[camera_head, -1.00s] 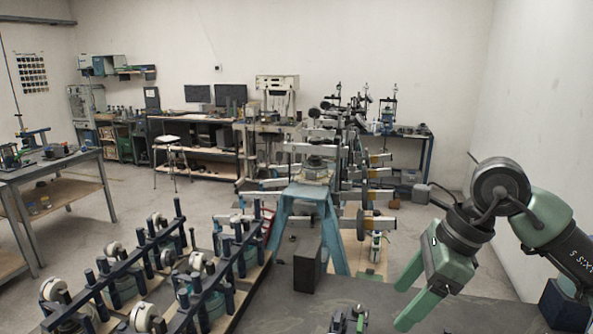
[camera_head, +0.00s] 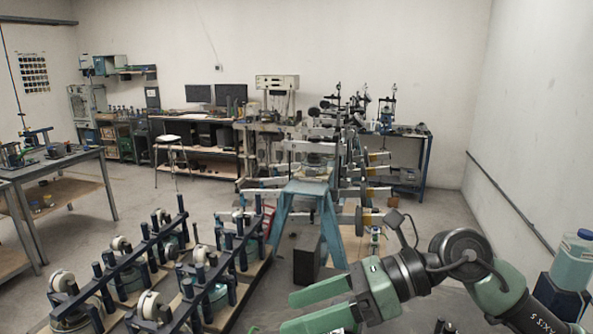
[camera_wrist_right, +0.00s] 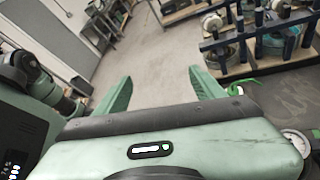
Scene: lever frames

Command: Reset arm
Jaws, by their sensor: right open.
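My right gripper (camera_head: 288,311) is at the bottom centre of the head view, with its two green fingers pointing left. The fingers are apart and nothing is between them. In the right wrist view the fingers of the right gripper (camera_wrist_right: 160,78) stand wide apart over bare floor. My right arm comes in from the lower right, bent at a dark round joint. My left gripper is not in view.
Dark frames with posts and white wheels (camera_head: 150,305) stand at the lower left. A blue trestle (camera_head: 277,222) and a dark box (camera_head: 306,258) stand behind the gripper. A teal-and-blue container (camera_head: 574,262) is at the right.

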